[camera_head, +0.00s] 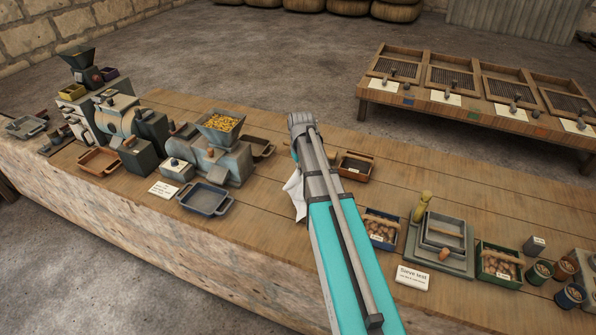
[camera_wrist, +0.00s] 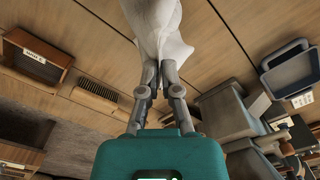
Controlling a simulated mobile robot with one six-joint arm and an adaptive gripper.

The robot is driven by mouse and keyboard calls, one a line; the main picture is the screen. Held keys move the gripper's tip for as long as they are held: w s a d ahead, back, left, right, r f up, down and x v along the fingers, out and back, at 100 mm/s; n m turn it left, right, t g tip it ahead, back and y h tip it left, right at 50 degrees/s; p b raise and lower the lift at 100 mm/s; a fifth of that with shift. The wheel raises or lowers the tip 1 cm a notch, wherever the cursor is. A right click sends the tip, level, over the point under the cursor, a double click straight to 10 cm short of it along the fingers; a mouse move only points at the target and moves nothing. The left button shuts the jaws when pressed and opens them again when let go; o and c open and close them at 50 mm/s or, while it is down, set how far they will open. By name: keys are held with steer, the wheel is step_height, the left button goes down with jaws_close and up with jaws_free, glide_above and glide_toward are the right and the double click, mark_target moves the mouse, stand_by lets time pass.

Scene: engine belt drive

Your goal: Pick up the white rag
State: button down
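The white rag (camera_wrist: 160,25) is at the top of the wrist view, crumpled and pale, and its upper part runs out of the picture. My gripper (camera_wrist: 159,68) has its two fingers drawn close together with the rag's lower end pinched at their tips. In the head view a pointed part of the rag (camera_head: 294,195) shows at the left side of my arm, over the wooden bench (camera_head: 260,228). The rest of the rag and my gripper are hidden behind my arm there. I cannot tell whether the rag touches the bench.
A machine with a grain hopper (camera_head: 220,123) and a blue tray (camera_head: 205,198) stand left of my arm. A brown box (camera_head: 357,165) is close on the right, and a brush (camera_wrist: 97,97) shows in the wrist view. Sieve trays (camera_head: 440,240) stand further right.

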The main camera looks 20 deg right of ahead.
steer(key=shift+r+p, duration=1.15)
steer(key=shift+r, duration=0.4)
step_height(320, 180, up, 9)
steer(key=p, duration=0.9)
steer(key=shift+f, duration=0.15)
step_height(320, 180, down, 2)
steer(key=b, duration=0.2)
steer(key=shift+f+b, duration=0.25)
steer(key=shift+b, duration=0.1)
steer(key=shift+s, duration=0.15)
